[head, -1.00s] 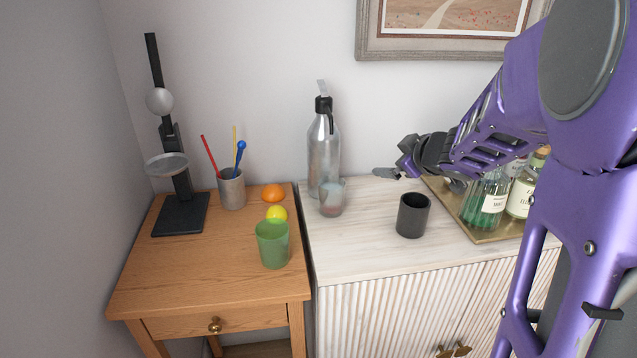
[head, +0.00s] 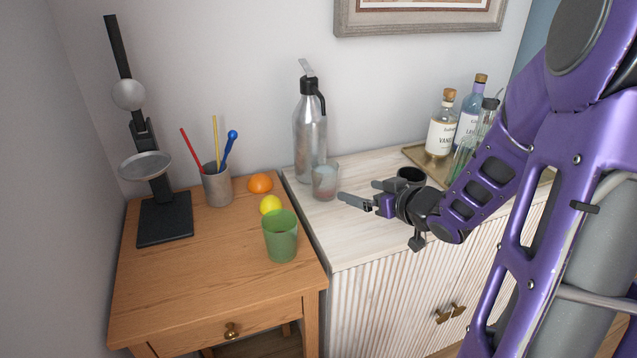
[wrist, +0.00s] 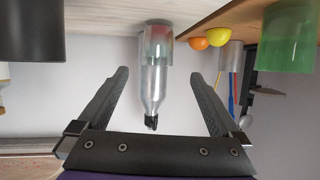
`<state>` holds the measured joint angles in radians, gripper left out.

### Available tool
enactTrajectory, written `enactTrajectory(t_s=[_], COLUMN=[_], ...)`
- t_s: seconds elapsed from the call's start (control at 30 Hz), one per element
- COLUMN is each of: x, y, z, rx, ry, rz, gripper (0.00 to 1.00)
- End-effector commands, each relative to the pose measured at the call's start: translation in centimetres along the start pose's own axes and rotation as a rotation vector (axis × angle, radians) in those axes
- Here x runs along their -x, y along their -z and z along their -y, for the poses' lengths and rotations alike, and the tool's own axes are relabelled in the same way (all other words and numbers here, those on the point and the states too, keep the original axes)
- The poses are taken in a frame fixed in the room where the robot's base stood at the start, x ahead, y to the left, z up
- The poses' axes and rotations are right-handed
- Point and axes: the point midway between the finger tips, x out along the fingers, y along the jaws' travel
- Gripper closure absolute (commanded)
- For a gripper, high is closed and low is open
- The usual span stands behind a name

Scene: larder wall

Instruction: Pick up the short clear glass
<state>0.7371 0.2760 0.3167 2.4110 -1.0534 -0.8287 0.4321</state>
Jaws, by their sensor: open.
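The short clear glass (head: 325,181) stands upright on the pale ribbed cabinet (head: 350,228), in front of the silver bottle (head: 309,135), near the cabinet's left edge. My gripper (head: 360,193) is open and empty, to the right of the glass, its fingers pointing left toward it. In the wrist view, which is upside down, the glass (wrist: 156,42) shows beyond and between the two spread fingers (wrist: 159,74), overlapping the silver bottle (wrist: 152,90). The fingers appear apart from the glass.
A dark cup (head: 410,174) stands just behind my gripper. A gold tray (head: 418,156) with several bottles is at the back right.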

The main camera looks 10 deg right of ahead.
Motion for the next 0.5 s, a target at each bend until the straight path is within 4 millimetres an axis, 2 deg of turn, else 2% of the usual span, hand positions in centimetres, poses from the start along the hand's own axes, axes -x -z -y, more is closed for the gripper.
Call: enactTrajectory(t_s=[0.17, 0.5], x=[-2.6, -9.8], y=[-0.3, -0.2], z=[0.1, 0.1], rx=[-0.004, -0.002], ry=[0.005, 0.004], rz=[-0.002, -0.001], gripper=[0.00, 0.00])
